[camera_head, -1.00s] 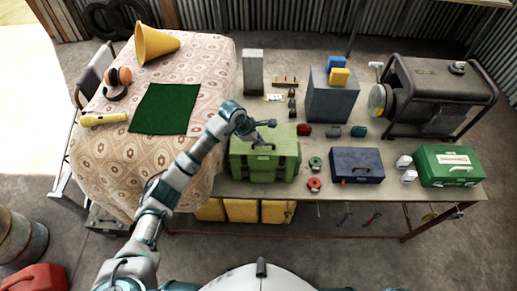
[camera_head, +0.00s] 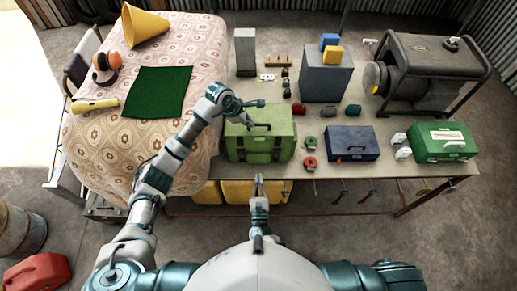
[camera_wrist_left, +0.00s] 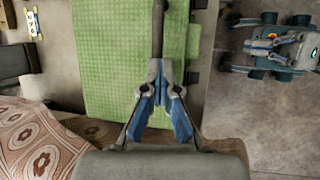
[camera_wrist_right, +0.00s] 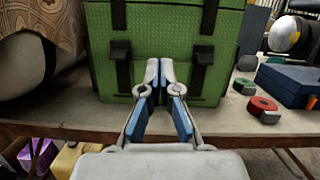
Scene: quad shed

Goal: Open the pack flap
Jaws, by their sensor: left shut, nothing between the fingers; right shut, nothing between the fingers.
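The pack (camera_head: 238,146) is a green, box-like bag standing on the bench, with dark straps down its front. Its top looks closed. A dark handle (camera_head: 262,126) shows on its top. My left gripper (camera_head: 262,103) is above the pack's top, toward the back, shut and empty. In the left wrist view its tips (camera_wrist_left: 158,66) are over the green textured pack (camera_wrist_left: 110,70), in line with a dark bar. My right gripper (camera_head: 258,178) is shut in front of the pack; in the right wrist view its tips (camera_wrist_right: 160,66) lie between the two strap buckles; contact is unclear.
A red tape roll (camera_head: 310,163) and a blue case (camera_head: 352,143) are right of the pack. A large grey-blue box (camera_head: 325,85) stands behind. A cloth-covered table (camera_head: 100,140) is on the left. Yellow bins (camera_head: 237,192) sit below the bench. Floor in front is clear.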

